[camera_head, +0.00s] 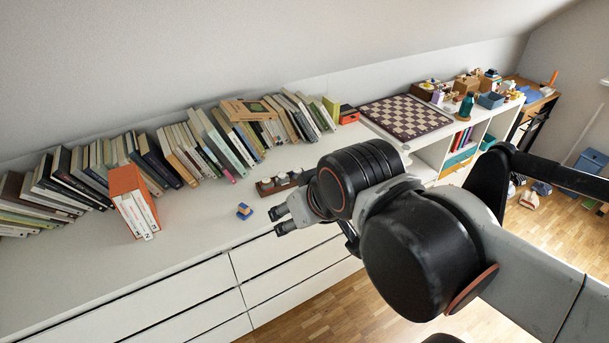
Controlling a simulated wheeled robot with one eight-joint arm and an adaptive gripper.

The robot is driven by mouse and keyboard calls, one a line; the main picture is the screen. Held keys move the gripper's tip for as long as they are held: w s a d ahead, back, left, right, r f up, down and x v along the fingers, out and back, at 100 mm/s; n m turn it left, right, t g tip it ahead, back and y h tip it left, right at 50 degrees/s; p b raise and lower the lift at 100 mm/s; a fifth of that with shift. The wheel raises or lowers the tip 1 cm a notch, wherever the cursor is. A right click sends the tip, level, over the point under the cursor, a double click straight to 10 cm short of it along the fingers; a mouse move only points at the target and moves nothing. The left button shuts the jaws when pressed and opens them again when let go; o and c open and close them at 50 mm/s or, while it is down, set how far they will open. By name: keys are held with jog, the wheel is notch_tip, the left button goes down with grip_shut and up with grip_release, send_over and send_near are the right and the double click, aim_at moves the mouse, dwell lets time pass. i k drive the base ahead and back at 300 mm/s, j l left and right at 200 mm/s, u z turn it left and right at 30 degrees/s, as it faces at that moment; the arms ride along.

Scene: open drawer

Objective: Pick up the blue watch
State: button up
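A small dark tray with light round items (278,183) lies behind my gripper. An orange box file with white books (133,203) stands to the left. Rows of books (205,142) line the wall. A chessboard (405,116) lies further right. The dresser top around the blue object is clear.

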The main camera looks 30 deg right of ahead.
aim_at(296, 171)
jog(key=l+z, duration=0.1)
jog(key=z, duration=0.35)
jog(key=l, duration=1.15)
jog(key=k, duration=0.05)
